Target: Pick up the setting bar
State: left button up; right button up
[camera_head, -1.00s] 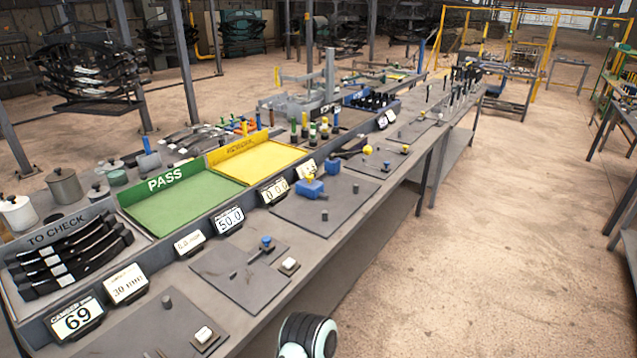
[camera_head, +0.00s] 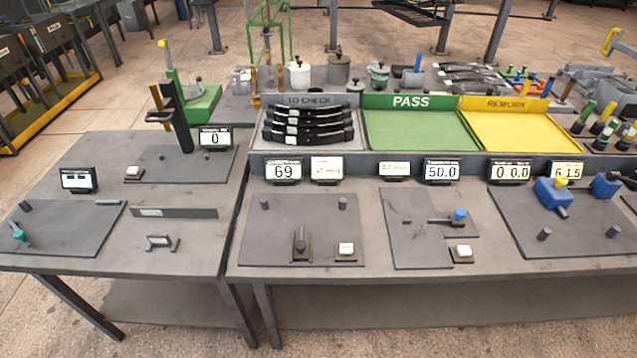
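A flat dark grey bar (camera_head: 175,212) with a small pale label near its left end lies on the left table, and it looks most like the setting bar. It lies between a square plate at the left and the gap between the two tables. A small dark bracket-like piece (camera_head: 160,242) stands just in front of it. Nothing touches the bar from above. Neither of my grippers is in view.
The left table (camera_head: 190,262) also holds a display reading 0 (camera_head: 215,137) and an upright dark fixture (camera_head: 178,118). The right bench has a TO CHECK tray (camera_head: 357,102) of black leaf springs, a green PASS tray (camera_head: 420,133) and a yellow REWORK tray (camera_head: 515,133).

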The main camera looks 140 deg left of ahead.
aim_at(137, 212)
jog(key=z, duration=3.6)
